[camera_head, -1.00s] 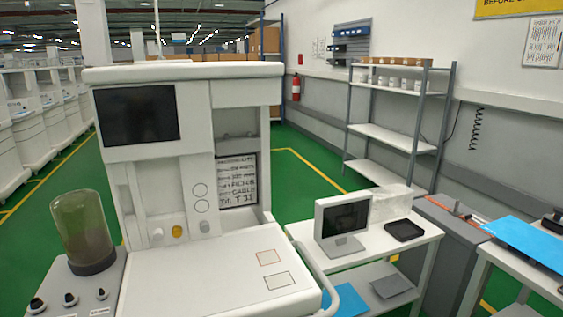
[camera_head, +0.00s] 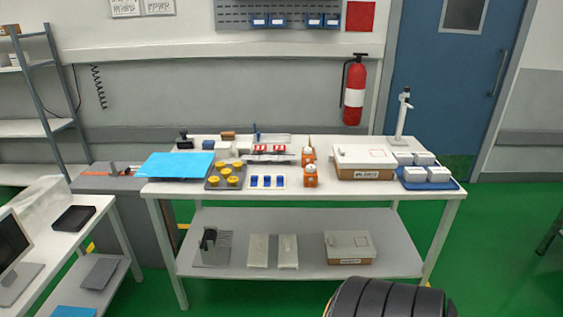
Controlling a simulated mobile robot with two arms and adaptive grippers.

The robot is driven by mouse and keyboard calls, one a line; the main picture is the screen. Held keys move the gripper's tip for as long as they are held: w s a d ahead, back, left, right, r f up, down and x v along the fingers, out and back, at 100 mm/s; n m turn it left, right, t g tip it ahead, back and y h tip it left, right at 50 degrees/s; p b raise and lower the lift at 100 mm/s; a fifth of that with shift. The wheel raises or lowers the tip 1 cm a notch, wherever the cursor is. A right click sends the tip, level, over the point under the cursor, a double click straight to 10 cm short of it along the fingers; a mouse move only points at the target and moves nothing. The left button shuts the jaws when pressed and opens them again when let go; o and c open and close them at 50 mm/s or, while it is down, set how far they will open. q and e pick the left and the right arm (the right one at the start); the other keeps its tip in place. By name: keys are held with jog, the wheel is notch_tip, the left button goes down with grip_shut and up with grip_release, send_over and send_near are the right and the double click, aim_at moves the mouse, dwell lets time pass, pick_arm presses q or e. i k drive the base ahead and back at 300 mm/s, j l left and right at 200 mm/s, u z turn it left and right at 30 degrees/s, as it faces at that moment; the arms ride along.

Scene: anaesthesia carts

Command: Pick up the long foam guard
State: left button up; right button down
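I cannot surely pick out the long foam guard. On the white workbench (camera_head: 400,203), a long pale piece (camera_head: 276,138) lies near the back, partly hidden by red-and-white items (camera_head: 272,152); it is too small to identify. Two pale oblong pieces, a left one (camera_head: 258,251) and a right one (camera_head: 288,251), lie side by side on the bench's lower shelf (camera_head: 395,262). Neither of my grippers shows in the head view.
The bench top is crowded: a flat blue sheet (camera_head: 176,165), a grey tray with yellow pieces (camera_head: 225,176), orange items (camera_head: 310,176), a lidded box (camera_head: 364,160) and a blue tray of white boxes (camera_head: 428,185). A cart with a monitor (camera_head: 12,245) stands left. Green floor is open at right.

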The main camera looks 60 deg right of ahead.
aim_at(258, 257)
jog(key=z, duration=1.75)
jog(key=i+l, duration=0.15)
